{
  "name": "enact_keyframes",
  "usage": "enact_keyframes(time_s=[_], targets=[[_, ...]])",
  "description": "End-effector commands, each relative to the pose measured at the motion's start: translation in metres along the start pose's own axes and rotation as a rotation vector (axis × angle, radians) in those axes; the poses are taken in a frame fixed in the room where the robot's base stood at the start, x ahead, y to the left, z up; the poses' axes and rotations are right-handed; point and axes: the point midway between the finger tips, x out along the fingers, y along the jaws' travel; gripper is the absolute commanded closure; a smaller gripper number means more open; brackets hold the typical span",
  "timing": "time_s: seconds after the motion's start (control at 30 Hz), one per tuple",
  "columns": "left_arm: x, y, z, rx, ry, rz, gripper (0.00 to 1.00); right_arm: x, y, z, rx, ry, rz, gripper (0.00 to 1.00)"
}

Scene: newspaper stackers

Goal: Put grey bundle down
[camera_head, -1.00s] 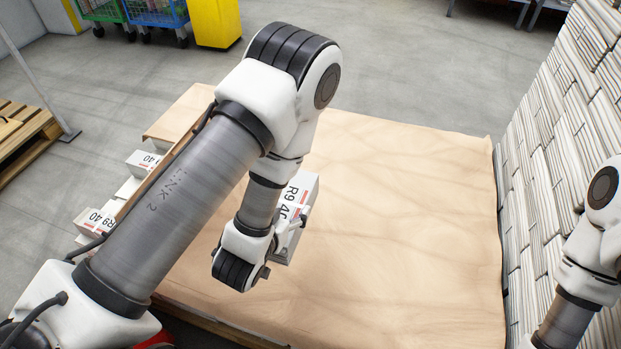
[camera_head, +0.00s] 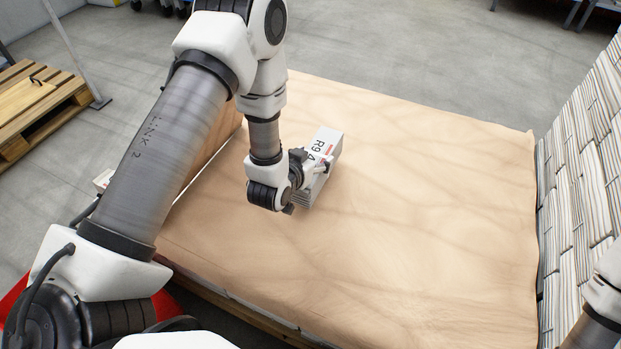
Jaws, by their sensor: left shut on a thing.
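The grey bundle (camera_head: 327,144) is a box-shaped stack with a white top marked "R9 4" and grey layered sides. It is over the brown paper sheet (camera_head: 430,220), left of the sheet's middle. My left gripper (camera_head: 318,172) is shut on the bundle at its near end; the wrist hides part of it. I cannot tell whether the bundle touches the sheet or hangs just above it. My right arm shows at the lower right edge, but its gripper is out of view.
A tall wall of stacked newspapers (camera_head: 585,170) stands along the right edge of the sheet. A wooden pallet (camera_head: 40,108) lies on the floor at the left. The right and near parts of the sheet are clear.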

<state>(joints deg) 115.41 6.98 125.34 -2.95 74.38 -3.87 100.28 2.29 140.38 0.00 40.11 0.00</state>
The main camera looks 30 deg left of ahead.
Motion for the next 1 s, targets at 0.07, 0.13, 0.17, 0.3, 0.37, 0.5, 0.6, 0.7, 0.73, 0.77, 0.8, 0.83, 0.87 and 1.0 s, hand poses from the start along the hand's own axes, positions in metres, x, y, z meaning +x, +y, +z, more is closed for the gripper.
enact_keyframes(time_s=[0.07, 0.13, 0.17, 0.3, 0.37, 0.5, 0.6, 0.7, 0.73, 0.77, 0.8, 0.83, 0.87, 1.0], targets=[[0.011, -0.004, -0.005, -0.001, 0.006, 0.0, 0.99, 0.001, 0.0, 0.0, 0.0, 0.0, 0.0, 0.6], [0.016, -0.006, -0.006, 0.0, 0.005, 0.001, 0.99, 0.002, 0.0, 0.0, 0.0, 0.0, 0.0, 0.6], [0.017, -0.006, -0.005, 0.0, 0.004, 0.001, 0.99, 0.002, 0.0, 0.0, 0.0, 0.0, 0.0, 0.6], [0.026, -0.006, 0.014, 0.001, 0.0, 0.001, 0.99, 0.009, 0.0, 0.0, 0.0, 0.0, 0.0, 0.6], [0.03, -0.006, 0.022, 0.001, 0.0, 0.001, 0.99, 0.011, 0.0, 0.0, 0.0, 0.0, 0.0, 0.6], [0.032, -0.006, 0.025, 0.0, 0.003, 0.001, 0.99, 0.01, 0.0, 0.0, 0.0, 0.0, 0.0, 0.6], [0.031, -0.006, 0.025, 0.0, 0.003, 0.001, 0.99, 0.01, 0.0, 0.0, 0.0, 0.0, 0.0, 0.6], [0.032, -0.006, 0.026, 0.0, 0.003, 0.001, 0.99, 0.012, 0.0, 0.0, 0.0, 0.0, 0.0, 0.6], [0.033, -0.006, 0.028, 0.0, 0.003, 0.001, 0.99, 0.012, 0.0, 0.0, 0.0, 0.0, 0.0, 0.6], [0.032, -0.006, 0.029, 0.0, -0.002, 0.001, 0.22, 0.012, 0.0, 0.0, 0.0, 0.0, 0.0, 0.6], [0.032, -0.006, 0.029, 0.0, -0.002, 0.001, 0.08, 0.012, 0.0, 0.0, 0.0, 0.0, 0.0, 0.6], [0.032, -0.006, 0.029, 0.0, -0.002, 0.001, 0.04, 0.012, 0.0, 0.0, 0.0, 0.0, 0.0, 0.6], [0.032, -0.006, 0.029, 0.0, -0.002, 0.001, 0.04, 0.012, 0.0, 0.0, 0.0, 0.0, 0.0, 0.6], [0.032, -0.006, 0.029, 0.0, -0.002, 0.001, 0.04, 0.012, 0.0, 0.0, 0.0, 0.0, 0.0, 0.6]])
